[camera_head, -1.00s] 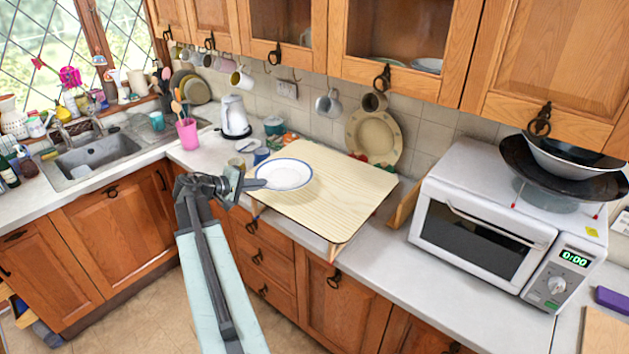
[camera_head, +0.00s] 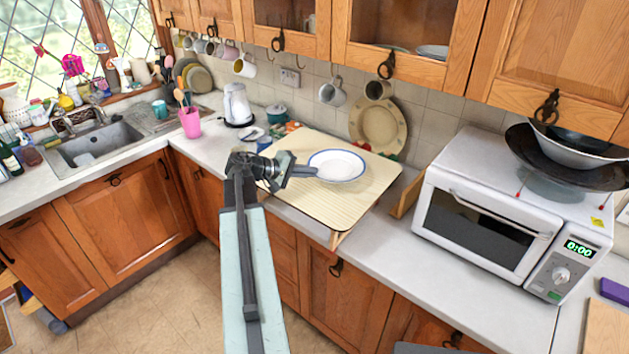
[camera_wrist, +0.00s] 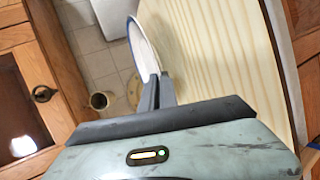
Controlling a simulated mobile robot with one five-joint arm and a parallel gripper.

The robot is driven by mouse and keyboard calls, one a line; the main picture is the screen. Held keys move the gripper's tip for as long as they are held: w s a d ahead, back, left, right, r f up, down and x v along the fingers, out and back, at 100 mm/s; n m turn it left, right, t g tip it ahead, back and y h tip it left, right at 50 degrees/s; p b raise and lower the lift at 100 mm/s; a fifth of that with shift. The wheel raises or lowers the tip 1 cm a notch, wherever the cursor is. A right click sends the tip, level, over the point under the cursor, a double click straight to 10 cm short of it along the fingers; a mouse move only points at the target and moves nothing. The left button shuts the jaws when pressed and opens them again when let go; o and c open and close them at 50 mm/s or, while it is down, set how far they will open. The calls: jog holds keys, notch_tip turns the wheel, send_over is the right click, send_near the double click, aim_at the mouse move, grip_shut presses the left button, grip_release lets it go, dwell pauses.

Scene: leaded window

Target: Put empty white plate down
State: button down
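The empty white plate (camera_head: 338,165) has a thin blue rim and shows over the wooden folding tray table (camera_head: 360,199) on the counter. My gripper (camera_head: 310,172) is shut on the plate's left edge. In the wrist view the plate (camera_wrist: 145,48) shows nearly edge-on, with its rim between the gripper fingers (camera_wrist: 157,80). The pale striped tray top (camera_wrist: 215,60) lies beside it in that view, with a gap near the fingers. I cannot tell whether the plate's far side touches the tray top.
A microwave (camera_head: 480,235) with pans on top stands to the right. A pink utensil cup (camera_head: 190,122), a white kettle (camera_head: 237,105) and a sink (camera_head: 98,145) are to the left. A large beige plate (camera_head: 379,125) leans on the wall behind. The tray top around the plate is clear.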

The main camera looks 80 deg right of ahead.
aim_at(313, 188)
jog(key=shift+s+d, duration=0.1)
jog(key=shift+s, duration=0.1)
jog(key=shift+s+d, duration=0.35)
jog(key=shift+s, duration=0.1)
notch_tip(313, 188, down, 4)
jog(key=b, duration=0.4)
jog(key=shift+r, duration=0.2)
jog(key=c, duration=1.6)
grip_release()
jog(key=shift+a, duration=0.1)
jog(key=shift+c, duration=0.2)
jog(key=shift+w+r, duration=0.1)
